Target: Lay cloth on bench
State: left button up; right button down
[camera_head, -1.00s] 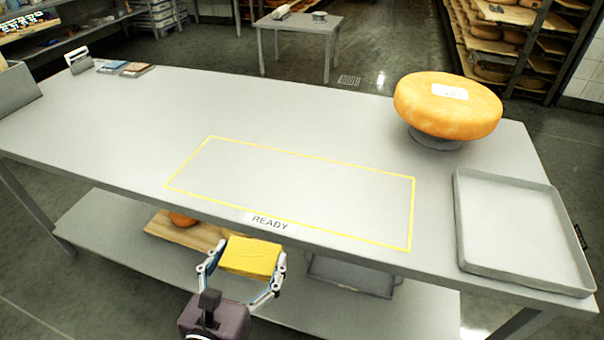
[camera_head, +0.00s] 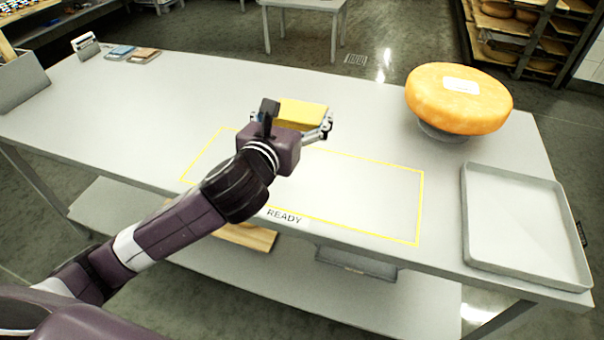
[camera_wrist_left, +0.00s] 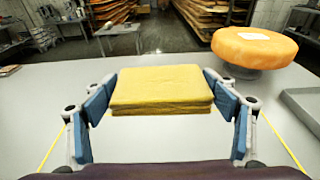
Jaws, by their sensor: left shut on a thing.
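The yellow folded cloth (camera_head: 303,113) is held in my left gripper (camera_head: 291,124) over the bench (camera_head: 190,85), near the back edge of the yellow outlined area. In the left wrist view the cloth (camera_wrist_left: 160,88) sits level between the two blue finger pads of the gripper (camera_wrist_left: 161,105), which is shut on it. The bench shows below the cloth there, and the cloth looks raised above it. The READY label (camera_head: 284,215) is at the front of the outlined area (camera_head: 370,195). My left arm hides the left part of that area. My right gripper is not in view.
An orange cheese wheel (camera_head: 458,100) stands on a round grey stand at the bench's right. A grey tray (camera_head: 525,225) lies at the front right. Small packets (camera_head: 144,56) and a grey bin (camera_head: 25,85) are at the left end. The outlined area's right part is clear.

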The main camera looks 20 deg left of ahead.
pick_arm(q)
jog(key=b, duration=0.2)
send_over(299, 185)
notch_tip(299, 185, down, 15)
jog(key=shift+r, duration=0.1)
notch_tip(299, 185, down, 5)
jog(key=shift+b, duration=0.65)
jog(key=o, duration=0.9)
jog(key=shift+o, duration=0.6)
